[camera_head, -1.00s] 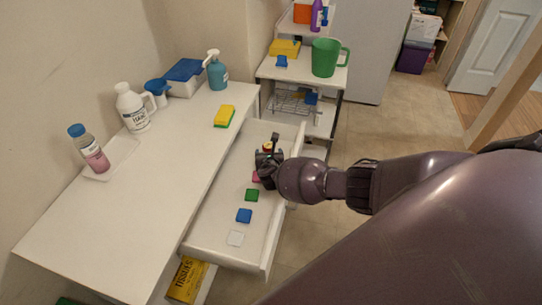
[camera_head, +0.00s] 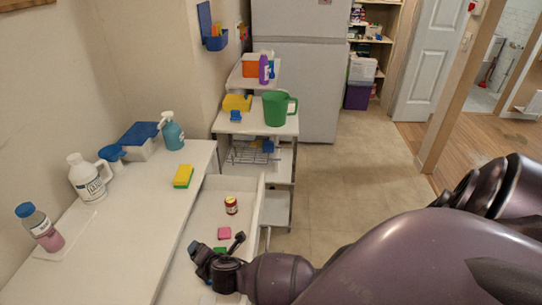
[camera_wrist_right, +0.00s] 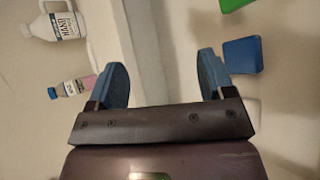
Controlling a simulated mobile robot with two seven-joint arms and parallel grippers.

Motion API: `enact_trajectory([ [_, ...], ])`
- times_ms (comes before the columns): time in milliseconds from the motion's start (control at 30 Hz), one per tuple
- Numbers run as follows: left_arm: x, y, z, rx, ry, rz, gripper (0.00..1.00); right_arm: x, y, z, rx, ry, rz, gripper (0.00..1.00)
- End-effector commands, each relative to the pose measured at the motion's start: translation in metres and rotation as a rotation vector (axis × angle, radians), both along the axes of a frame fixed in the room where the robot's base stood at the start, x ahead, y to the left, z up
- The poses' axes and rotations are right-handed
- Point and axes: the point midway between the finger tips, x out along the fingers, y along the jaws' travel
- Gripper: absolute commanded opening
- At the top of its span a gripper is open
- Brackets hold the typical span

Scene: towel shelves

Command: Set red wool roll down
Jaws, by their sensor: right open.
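The red wool roll (camera_head: 231,205) is a small red upright cylinder with a pale band. It stands on the floor of the open white drawer (camera_head: 207,212), toward its far end, with nothing touching it. My right gripper (camera_head: 218,247) is over the nearer part of the drawer, apart from the roll. In the right wrist view my right gripper (camera_wrist_right: 161,80) has its two blue fingers spread wide with nothing between them. The roll does not show in that view. My left gripper is not in view.
A pink square (camera_head: 224,233) lies in the drawer; a blue square (camera_wrist_right: 242,55) and a green one (camera_wrist_right: 232,4) show in the wrist view. A white counter (camera_head: 150,225) holds bottles and a yellow sponge (camera_head: 183,175). A cart (camera_head: 255,122) stands beyond.

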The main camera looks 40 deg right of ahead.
Motion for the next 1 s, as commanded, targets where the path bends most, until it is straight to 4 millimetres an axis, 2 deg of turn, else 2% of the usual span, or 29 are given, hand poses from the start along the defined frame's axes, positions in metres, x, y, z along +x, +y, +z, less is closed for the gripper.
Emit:
enact_trajectory([
  [33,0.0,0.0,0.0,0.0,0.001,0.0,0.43,-0.011,0.014,0.015,0.12,-0.02,-0.021,0.75],
  [133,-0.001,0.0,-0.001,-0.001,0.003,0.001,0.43,-0.028,0.031,0.045,0.338,-0.057,-0.065,0.75],
  [233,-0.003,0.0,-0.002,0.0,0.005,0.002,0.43,-0.048,0.038,0.07,0.564,-0.081,-0.132,0.75],
  [300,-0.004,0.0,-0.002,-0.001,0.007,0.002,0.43,-0.064,0.034,0.077,0.715,-0.082,-0.199,0.75],
  [467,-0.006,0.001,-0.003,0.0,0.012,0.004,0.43,-0.105,0.012,0.067,1.023,-0.058,-0.4,0.75],
  [733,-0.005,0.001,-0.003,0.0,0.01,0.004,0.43,-0.184,-0.043,0.036,1.465,-0.06,-0.801,0.75],
  [867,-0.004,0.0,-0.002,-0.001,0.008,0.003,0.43,-0.207,-0.059,0.031,1.572,-0.083,-0.908,0.75],
  [1000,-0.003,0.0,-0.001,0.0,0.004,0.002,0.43,-0.214,-0.064,0.03,1.613,-0.094,-0.944,0.75],
])
